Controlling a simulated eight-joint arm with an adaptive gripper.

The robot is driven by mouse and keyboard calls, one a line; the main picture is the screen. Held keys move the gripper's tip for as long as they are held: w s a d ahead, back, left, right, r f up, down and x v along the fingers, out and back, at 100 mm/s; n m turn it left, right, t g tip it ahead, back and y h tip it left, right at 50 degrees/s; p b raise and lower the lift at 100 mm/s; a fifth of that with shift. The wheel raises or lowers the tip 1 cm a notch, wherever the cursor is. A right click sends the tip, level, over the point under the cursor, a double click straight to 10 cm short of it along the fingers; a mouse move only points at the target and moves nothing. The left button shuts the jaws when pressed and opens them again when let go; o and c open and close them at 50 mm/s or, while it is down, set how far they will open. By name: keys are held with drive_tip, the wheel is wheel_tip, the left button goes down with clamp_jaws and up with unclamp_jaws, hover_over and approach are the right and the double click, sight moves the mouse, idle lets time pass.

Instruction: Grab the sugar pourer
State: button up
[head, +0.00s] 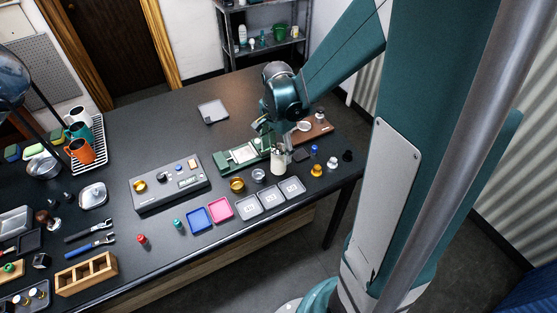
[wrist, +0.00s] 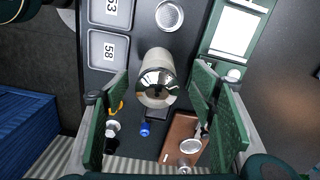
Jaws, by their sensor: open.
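The likely sugar pourer, a pale cylinder with a shiny metal top, stands on the table (head: 278,161) at the right end of the bench in the head view. In the wrist view the pourer (wrist: 155,68) is in the upper middle, seen from above. My gripper (wrist: 160,95) is open, with its two green fingers on either side of the pourer and a visible gap to each. In the head view my gripper (head: 270,138) is just above and beside the pourer, and its fingers are partly hidden by the arm.
A green scale-like device (head: 240,155) is close on the left. A brown wooden board (head: 318,130) with small tools is on the right. The back of the table is mostly clear.

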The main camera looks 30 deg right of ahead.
sight(278, 160)
drive_tip(key=shift+f, duration=0.15)
drive_tip(key=shift+s+f, duration=0.15)
drive_tip(key=shift+f, duration=2.3)
drive_tip(key=c, duration=1.2)
drive_tip(key=shift+c, duration=0.2)
drive_tip(key=shift+r, duration=0.2)
drive_tip(key=shift+r, duration=4.85)
